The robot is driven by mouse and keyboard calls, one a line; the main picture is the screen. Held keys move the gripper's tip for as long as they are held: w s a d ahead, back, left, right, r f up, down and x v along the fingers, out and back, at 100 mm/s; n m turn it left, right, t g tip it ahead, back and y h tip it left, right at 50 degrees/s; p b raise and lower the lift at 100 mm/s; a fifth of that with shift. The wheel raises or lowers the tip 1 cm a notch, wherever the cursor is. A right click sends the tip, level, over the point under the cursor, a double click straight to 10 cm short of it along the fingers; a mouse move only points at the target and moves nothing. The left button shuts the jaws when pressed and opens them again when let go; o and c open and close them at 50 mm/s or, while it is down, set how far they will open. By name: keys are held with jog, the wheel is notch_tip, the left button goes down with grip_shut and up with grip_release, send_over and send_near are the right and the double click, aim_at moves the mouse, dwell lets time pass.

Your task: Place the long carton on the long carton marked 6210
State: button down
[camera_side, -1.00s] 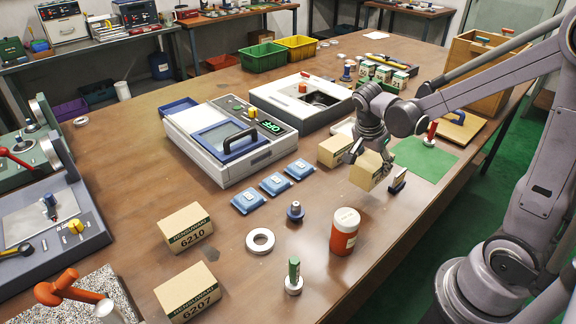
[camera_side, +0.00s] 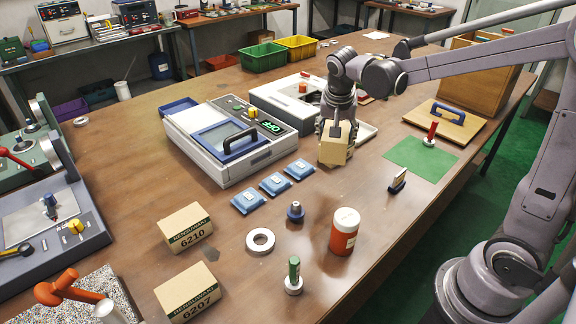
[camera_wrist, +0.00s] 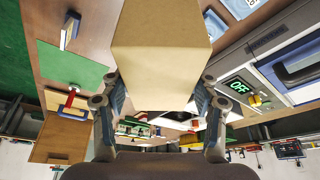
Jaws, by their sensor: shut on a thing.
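My gripper (camera_side: 338,128) is shut on a tan long carton (camera_side: 334,152), near the middle of the table and right of the blue packets. In the wrist view the carton (camera_wrist: 160,50) fills the upper middle, between the two fingers (camera_wrist: 160,97). In the side view I cannot clearly tell how high it hangs. The long carton marked 6210 (camera_side: 187,228) lies on the table at the lower left, its top bare. My gripper is well to the upper right of it, apart from it.
The carton marked 6207 (camera_side: 187,291) lies in front of the 6210 carton. Several blue packets (camera_side: 274,184), a metal ring (camera_side: 260,241), a blue-topped plug (camera_side: 295,211), a green-handled gauge (camera_side: 294,275) and a red jar (camera_side: 344,232) stand nearby. A white machine (camera_side: 226,142) stands behind the packets.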

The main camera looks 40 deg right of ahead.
jog(key=w+a+r+n+t+y, duration=0.1)
jog(key=w+a+n, duration=0.25)
jog(key=a, duration=0.35)
jog(key=w+a+r+n+t+y, duration=0.1)
jog(key=w+a+n, duration=0.1)
jog(key=w+a, duration=0.35)
jog(key=n+y, duration=0.1)
jog(key=n, duration=0.5)
send_over(183, 219)
jog(key=shift+m, duration=0.25)
notch_tip(183, 219, down, 6)
jog(key=shift+r, duration=0.15)
jog(key=shift+f, duration=1.85)
jog(key=shift+f, duration=0.1)
jog(key=shift+c, duration=1.8)
grip_release()
